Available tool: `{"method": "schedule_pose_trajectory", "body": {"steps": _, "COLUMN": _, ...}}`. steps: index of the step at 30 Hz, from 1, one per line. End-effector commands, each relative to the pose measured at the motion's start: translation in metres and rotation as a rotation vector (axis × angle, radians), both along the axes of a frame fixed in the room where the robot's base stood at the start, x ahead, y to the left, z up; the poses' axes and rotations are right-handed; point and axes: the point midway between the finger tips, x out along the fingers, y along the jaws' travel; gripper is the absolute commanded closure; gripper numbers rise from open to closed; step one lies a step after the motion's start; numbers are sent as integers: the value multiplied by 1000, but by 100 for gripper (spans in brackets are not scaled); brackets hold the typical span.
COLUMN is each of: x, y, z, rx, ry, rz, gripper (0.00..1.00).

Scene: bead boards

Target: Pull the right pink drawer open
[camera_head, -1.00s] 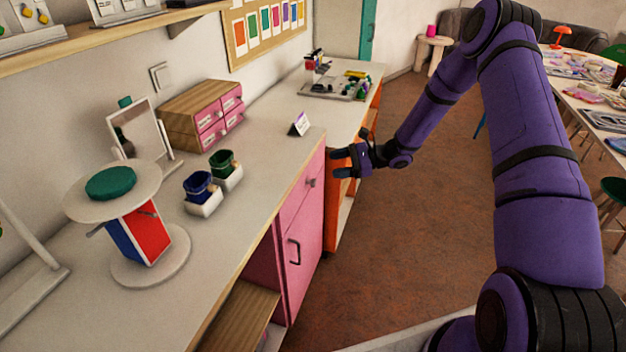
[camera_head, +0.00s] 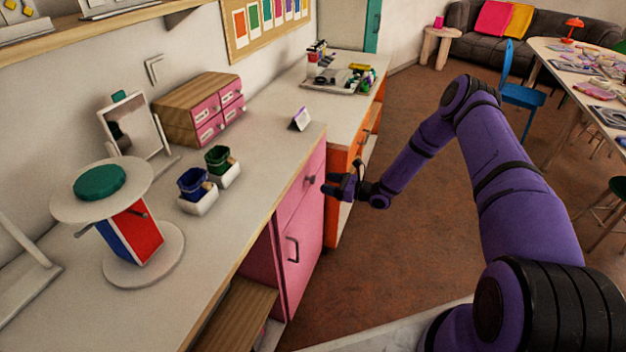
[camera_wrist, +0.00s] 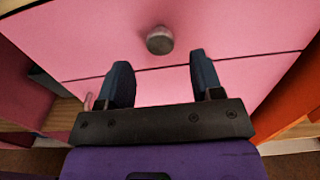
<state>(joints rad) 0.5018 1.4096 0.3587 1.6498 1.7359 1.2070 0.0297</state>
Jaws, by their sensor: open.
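The pink drawer (camera_head: 297,205) is in the upper part of the pink cabinet under the counter. It looks closed, and its front also fills the upper wrist view (camera_wrist: 220,30). A round grey knob (camera_wrist: 160,41) sticks out of the drawer front; it shows in the head view (camera_head: 311,179) too. My gripper (camera_wrist: 158,80) is open and empty. In the wrist view the knob lies beyond the fingertips, centred roughly between them, and the fingers do not surround it. In the head view my gripper (camera_head: 331,184) is just right of the drawer front.
A pink door (camera_head: 300,250) with a bar handle (camera_head: 291,250) sits below the drawer. An orange cabinet (camera_head: 334,200) stands just beyond. Small drawers (camera_head: 200,108) and pots (camera_head: 193,183) stand on the counter. The floor (camera_head: 400,270) to the right is clear.

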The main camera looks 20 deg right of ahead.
Motion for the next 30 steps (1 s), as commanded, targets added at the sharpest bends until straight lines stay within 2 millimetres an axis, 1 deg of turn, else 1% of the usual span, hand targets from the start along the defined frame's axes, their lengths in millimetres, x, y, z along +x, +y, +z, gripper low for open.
{"method": "schedule_pose_trajectory", "body": {"steps": 1, "x": 6, "y": 9, "z": 0, "rx": 0, "ry": -1, "rz": 2, "gripper": 40}}
{"method": "schedule_pose_trajectory", "body": {"steps": 3, "x": 13, "y": 19, "z": 0, "rx": -1, "ry": -1, "rz": 3, "gripper": 40}}
{"method": "schedule_pose_trajectory", "body": {"steps": 9, "x": 29, "y": 41, "z": 1, "rx": -1, "ry": -2, "rz": 2, "gripper": 40}}
{"method": "schedule_pose_trajectory", "body": {"steps": 15, "x": 37, "y": 50, "z": 1, "rx": -1, "ry": -2, "rz": 0, "gripper": 40}}
{"method": "schedule_pose_trajectory", "body": {"steps": 23, "x": 37, "y": 51, "z": 1, "rx": -1, "ry": -1, "rz": 0, "gripper": 40}}
{"method": "schedule_pose_trajectory", "body": {"steps": 24, "x": 37, "y": 51, "z": 1, "rx": -1, "ry": -1, "rz": 0, "gripper": 42}}
{"method": "schedule_pose_trajectory", "body": {"steps": 29, "x": 37, "y": 51, "z": 1, "rx": -1, "ry": -1, "rz": 0, "gripper": 79}}
{"method": "schedule_pose_trajectory", "body": {"steps": 30, "x": 37, "y": 51, "z": 1, "rx": -1, "ry": -1, "rz": 0, "gripper": 88}}
